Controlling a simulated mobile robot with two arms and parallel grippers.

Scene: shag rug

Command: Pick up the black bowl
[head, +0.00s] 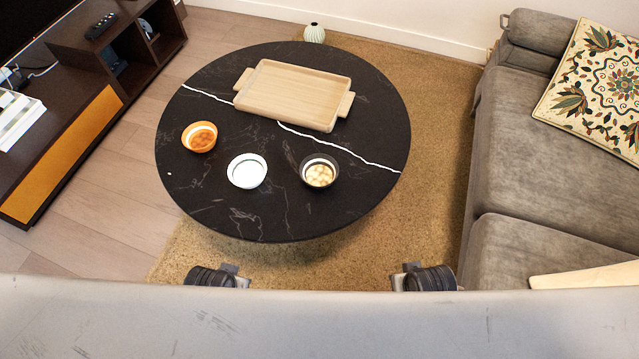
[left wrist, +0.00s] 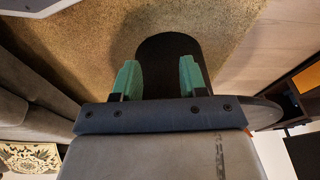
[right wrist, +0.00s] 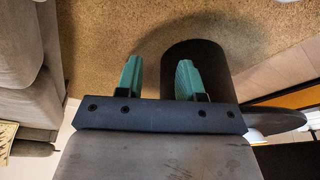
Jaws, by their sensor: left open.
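The black bowl (head: 319,171) stands upright on the round black table, toward its near right part. It holds pale, lumpy contents. My left gripper (left wrist: 158,65) is open and empty, its two teal fingers apart in the left wrist view. My right gripper (right wrist: 158,64) is also open and empty in the right wrist view. In the head view, parts of both arms show at the bottom, in front of the table's near edge and well apart from the bowl. Neither wrist view shows the bowl.
The round black table (head: 290,210) also bears a white bowl (head: 247,171), an orange bowl (head: 200,137) and a wooden tray (head: 292,95). A grey sofa (head: 500,150) stands to the right, a dark cabinet (head: 100,60) to the left. A pale vase (head: 314,33) stands behind the table.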

